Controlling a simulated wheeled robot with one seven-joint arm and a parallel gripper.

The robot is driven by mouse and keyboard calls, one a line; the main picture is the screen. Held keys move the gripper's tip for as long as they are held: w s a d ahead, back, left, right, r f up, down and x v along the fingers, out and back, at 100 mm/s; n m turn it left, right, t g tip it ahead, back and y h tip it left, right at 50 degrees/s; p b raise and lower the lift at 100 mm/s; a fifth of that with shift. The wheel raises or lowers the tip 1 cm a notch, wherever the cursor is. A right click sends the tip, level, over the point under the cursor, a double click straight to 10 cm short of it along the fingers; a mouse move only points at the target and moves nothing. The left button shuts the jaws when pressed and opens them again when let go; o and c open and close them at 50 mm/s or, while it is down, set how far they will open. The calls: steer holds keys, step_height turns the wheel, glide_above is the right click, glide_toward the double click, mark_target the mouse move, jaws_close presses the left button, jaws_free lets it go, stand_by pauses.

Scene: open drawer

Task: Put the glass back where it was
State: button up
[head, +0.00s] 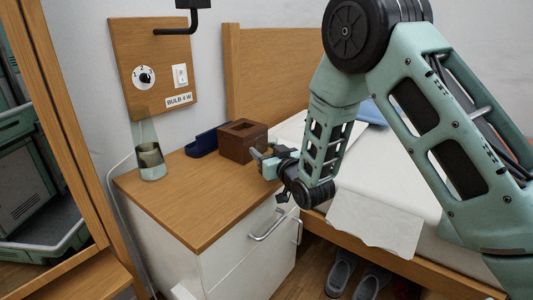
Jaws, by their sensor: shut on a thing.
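My gripper (261,156) is above the right part of the cabinet top, close to the right side of a brown box (241,141) and well apart from the vessel. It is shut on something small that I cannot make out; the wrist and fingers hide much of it.
A dark blue tray (207,140) lies left of the brown box. The white cabinet front has metal handles (267,226). A wooden panel with dial and switch (155,66) hangs above. A bed (390,190) stands right, with slippers below. The cabinet top's front left is clear.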

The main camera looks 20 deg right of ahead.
steer(key=shift+f, duration=0.25)
steer(key=o, duration=1)
steer(key=shift+o, duration=0.2)
steer(key=p+v, duration=0.2)
steer(key=v, duration=1.1)
steer(key=shift+r, duration=0.2)
steer(key=shift+p, duration=0.55)
steer(key=shift+f+p+v, duration=0.15)
steer(key=shift+p+v, duration=0.9)
steer(key=shift+p, duration=0.35)
steer(key=shift+f+p+v, duration=0.15)
steer(key=shift+p+v, duration=0.9)
steer(key=shift+p, duration=0.35)
